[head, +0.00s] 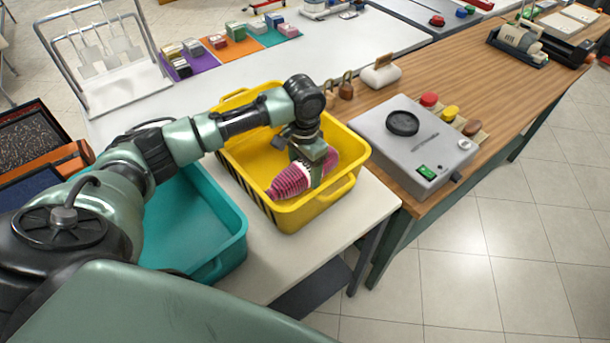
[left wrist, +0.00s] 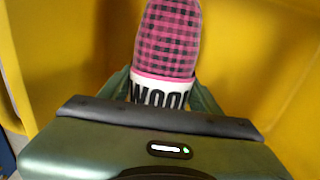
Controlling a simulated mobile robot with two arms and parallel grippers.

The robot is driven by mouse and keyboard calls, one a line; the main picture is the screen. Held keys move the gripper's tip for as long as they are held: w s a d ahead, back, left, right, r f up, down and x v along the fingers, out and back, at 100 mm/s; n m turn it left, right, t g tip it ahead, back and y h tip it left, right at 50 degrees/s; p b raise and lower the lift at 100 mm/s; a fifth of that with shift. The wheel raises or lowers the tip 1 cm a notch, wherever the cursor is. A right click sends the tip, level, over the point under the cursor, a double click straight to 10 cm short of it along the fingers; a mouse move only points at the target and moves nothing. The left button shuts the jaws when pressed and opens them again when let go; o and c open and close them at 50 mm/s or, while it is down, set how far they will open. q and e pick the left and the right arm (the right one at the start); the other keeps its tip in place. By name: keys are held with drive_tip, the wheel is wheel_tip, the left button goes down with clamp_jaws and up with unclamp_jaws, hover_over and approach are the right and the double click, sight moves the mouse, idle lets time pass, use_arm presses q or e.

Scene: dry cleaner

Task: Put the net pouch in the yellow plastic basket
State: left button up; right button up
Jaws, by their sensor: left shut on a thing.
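The net pouch (head: 289,183), pink and black checked with a white band lettered in black, is in my left gripper (head: 316,172). It lies on its side, within the outline of the yellow plastic basket (head: 332,200) in the head view. In the left wrist view, the pouch (left wrist: 168,38) sticks out between the fingers, with yellow basket walls (left wrist: 275,40) around it. My left gripper is shut on it, around the banded part. I cannot tell whether the pouch touches the basket floor. My right gripper is not in view.
A teal basket (head: 232,248) stands left of the yellow one on the white table (head: 275,262). A grey machine (head: 412,145) with colored knobs sits to the right on a wooden counter. A white wire rack (head: 105,55) stands at back left.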

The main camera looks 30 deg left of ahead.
use_arm(q)
wheel_tip(320, 180, down, 2)
drive_tip(key=shift+f, duration=0.5)
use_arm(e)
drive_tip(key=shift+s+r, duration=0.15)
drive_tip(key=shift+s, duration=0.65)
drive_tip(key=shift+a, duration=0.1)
use_arm(q)
drive_tip(key=o, duration=1.7)
drive_tip(key=shift+f, duration=0.1)
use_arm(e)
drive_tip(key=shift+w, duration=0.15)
